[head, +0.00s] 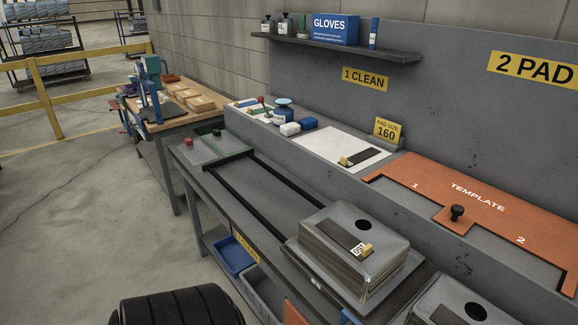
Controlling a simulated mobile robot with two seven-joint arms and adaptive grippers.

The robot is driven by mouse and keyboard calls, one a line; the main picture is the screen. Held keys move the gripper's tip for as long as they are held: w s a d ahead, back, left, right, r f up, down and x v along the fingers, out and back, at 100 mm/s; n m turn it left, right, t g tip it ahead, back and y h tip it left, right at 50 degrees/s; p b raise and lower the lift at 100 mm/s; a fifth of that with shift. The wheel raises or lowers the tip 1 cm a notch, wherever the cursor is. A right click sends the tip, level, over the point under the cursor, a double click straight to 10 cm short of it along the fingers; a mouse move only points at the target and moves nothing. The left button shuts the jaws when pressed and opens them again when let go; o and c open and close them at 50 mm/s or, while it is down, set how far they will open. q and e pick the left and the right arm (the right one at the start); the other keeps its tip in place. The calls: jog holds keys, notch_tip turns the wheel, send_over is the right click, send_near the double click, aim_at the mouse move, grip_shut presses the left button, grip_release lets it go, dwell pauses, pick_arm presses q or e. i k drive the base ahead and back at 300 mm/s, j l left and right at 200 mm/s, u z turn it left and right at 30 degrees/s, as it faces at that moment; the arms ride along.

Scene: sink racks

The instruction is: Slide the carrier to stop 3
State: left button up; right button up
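The carrier appears to be the dark flat tray (318,283) on the bench rails (262,190), toward the lower right of the head view. The two dark rails run from the tray toward the far left end of the bench and look clear there. I cannot make out a mark that reads stop 3. Neither of my grippers is in view, and nothing is seen touching the tray.
An orange template (440,190) with a black knob (457,212) lies on the raised ledge at right. A white sheet (325,145), small bottles and a "PAD SIZE 160" sign (387,131) stand behind the rails. Another grey piece (430,305) sits at lower right.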

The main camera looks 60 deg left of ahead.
aim_at(388, 309)
jog(key=i+j+u, duration=0.1)
jog(key=u, duration=1.2)
jog(key=i+j, duration=0.05)
